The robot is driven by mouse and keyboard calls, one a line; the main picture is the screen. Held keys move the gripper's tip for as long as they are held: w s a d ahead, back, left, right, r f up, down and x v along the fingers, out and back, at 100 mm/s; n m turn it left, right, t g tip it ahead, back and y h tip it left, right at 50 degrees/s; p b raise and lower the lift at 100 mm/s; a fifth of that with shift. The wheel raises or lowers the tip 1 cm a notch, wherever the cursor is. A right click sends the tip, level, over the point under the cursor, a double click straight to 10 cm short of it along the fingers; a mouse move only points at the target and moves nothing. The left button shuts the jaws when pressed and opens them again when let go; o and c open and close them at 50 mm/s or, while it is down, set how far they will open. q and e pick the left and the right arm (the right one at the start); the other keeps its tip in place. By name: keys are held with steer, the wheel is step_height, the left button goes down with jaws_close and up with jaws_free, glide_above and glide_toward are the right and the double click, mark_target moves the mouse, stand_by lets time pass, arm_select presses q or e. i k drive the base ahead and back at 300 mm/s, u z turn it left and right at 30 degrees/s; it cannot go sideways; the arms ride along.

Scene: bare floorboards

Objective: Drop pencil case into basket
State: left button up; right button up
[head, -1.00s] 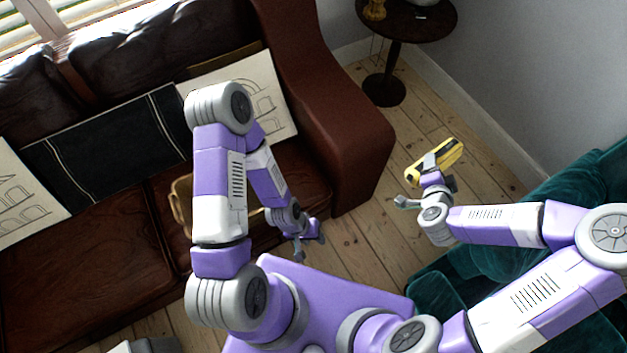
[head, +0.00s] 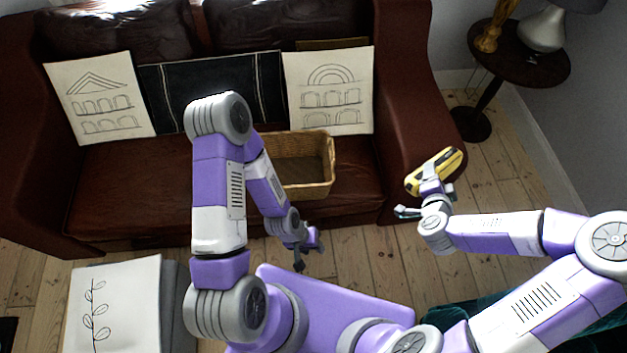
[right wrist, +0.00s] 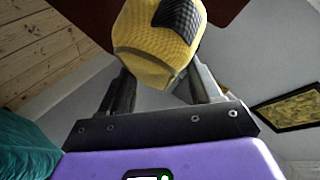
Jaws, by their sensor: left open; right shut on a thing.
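The yellow and black pencil case (head: 434,171) is held by my right gripper (head: 432,188), in front of the sofa's right arm in the head view. In the right wrist view the pencil case (right wrist: 155,32) sits between the two fingers of the gripper (right wrist: 160,85). The wicker basket (head: 318,160) stands on the sofa seat, left of the pencil case and apart from it. My left arm hides the basket's left part. What I see of its inside looks empty. My left gripper (head: 308,250) is open and empty, below the basket in the picture.
The brown leather sofa (head: 130,190) carries cushions (head: 330,90). A round dark side table (head: 520,55) with a lamp (head: 545,28) stands at the upper right. A teal seat (head: 480,315) is at the lower right, a stool (head: 117,305) at the lower left. Floorboards lie between.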

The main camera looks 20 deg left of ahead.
mark_target(286, 182)
steer(key=z, duration=0.2)
steer(key=k, duration=0.1)
steer(key=u, duration=1.1)
steer(key=i, duration=0.45)
steer(key=z, duration=1.75)
steer(key=k, duration=0.6)
steer(key=u, duration=1.6)
steer(key=i, duration=0.5)
